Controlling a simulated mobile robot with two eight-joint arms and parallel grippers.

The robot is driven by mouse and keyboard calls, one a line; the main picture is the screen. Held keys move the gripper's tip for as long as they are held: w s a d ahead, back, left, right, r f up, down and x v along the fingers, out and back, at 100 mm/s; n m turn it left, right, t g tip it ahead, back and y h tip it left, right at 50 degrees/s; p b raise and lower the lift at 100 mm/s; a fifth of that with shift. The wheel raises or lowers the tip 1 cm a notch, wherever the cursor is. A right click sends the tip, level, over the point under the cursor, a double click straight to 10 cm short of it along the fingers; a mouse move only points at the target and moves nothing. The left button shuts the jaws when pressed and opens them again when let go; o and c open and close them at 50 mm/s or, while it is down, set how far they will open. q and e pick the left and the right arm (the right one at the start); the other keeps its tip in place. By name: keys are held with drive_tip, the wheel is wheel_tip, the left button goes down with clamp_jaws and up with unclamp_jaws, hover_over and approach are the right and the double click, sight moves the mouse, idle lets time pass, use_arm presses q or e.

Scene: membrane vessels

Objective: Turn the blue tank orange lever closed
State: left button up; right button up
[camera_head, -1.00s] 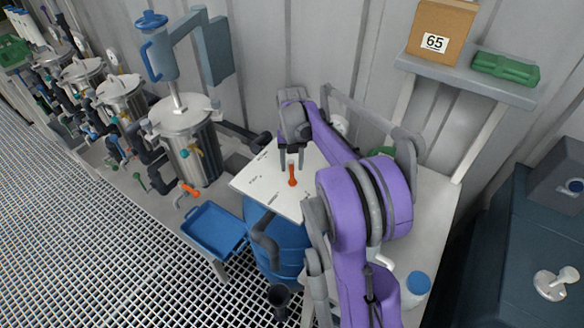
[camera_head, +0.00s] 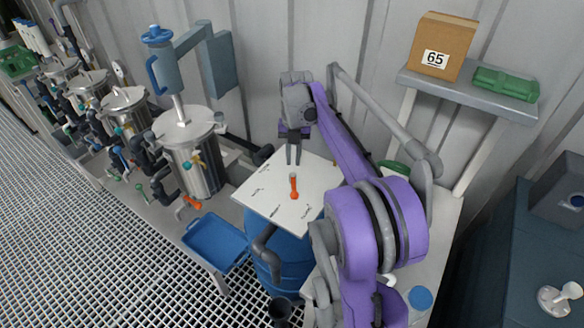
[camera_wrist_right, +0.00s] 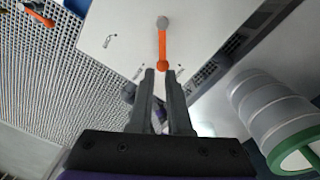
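The blue tank (camera_head: 283,250) stands at the centre of the head view under a white panel (camera_head: 265,195). An orange lever (camera_head: 293,188) lies on this panel. My right gripper (camera_head: 293,162) is above the panel, just behind the lever in the head view. Its two fingers are parallel with a narrow gap and nothing held between them. In the right wrist view, the orange lever (camera_wrist_right: 163,48) has a grey end at the top and its orange end just beyond the fingertips (camera_wrist_right: 159,73). Contact is not visible. My left gripper is not in view.
A steel vessel (camera_head: 194,160) stands left of the tank, with another orange lever (camera_head: 190,201) low in front. A blue tray (camera_head: 215,243) lies beside the tank. A shelf (camera_head: 470,92) with a box (camera_head: 443,45) is at upper right. The corrugated wall is close behind.

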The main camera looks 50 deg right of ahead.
sight(294, 186)
drive_tip(key=shift+a+f+m, duration=0.15)
drive_tip(key=shift+f+m, duration=0.15)
drive_tip(key=shift+m, duration=0.8)
clamp_jaws()
drive_tip(key=f+m+y, duration=0.1)
drive_tip(key=f+m, duration=0.2)
drive_tip(key=m, duration=0.1)
drive_tip(key=a+f+m+t+b, duration=0.1)
drive_tip(key=f+m, duration=0.3)
drive_tip(key=m, duration=0.1)
drive_tip(key=w+f+m+t+y+b, duration=0.1)
drive_tip(key=f+m, duration=0.2)
drive_tip(key=m, duration=0.2)
drive_tip(key=shift+a+f+y, duration=0.2)
drive_tip(key=shift+y, duration=0.1)
drive_tip(key=shift+s+d, duration=0.25)
